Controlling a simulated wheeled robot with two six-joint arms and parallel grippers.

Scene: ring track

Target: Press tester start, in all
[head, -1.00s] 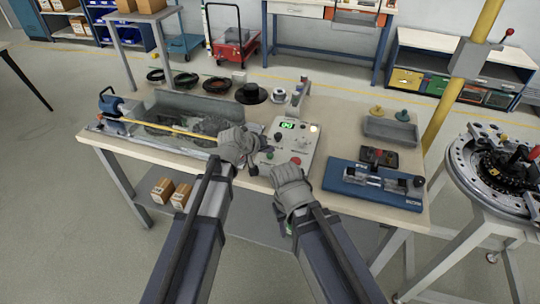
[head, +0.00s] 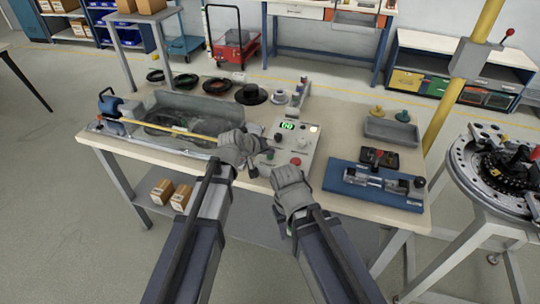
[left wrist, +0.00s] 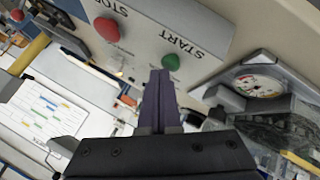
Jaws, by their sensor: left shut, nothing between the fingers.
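The tester's grey control panel (head: 303,143) stands on the bench with a lit green display (head: 287,126). Its green START button (left wrist: 171,62) and red STOP button (left wrist: 109,29) show in the left wrist view; the red button (head: 296,161) also shows in the head view. My left gripper (head: 250,150) is shut and empty at the panel's left side. In the left wrist view its fingertips (left wrist: 162,76) lie just below the START button; contact cannot be told. My right gripper (head: 290,185) is in front of the panel, its fingers hidden.
A tank (head: 207,96) with a yellow bar across it stands left of the panel, a dark ring shape inside. A blue fixture (head: 372,185) and a grey tray (head: 391,132) are on the right. Several dark rings lie along the back.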

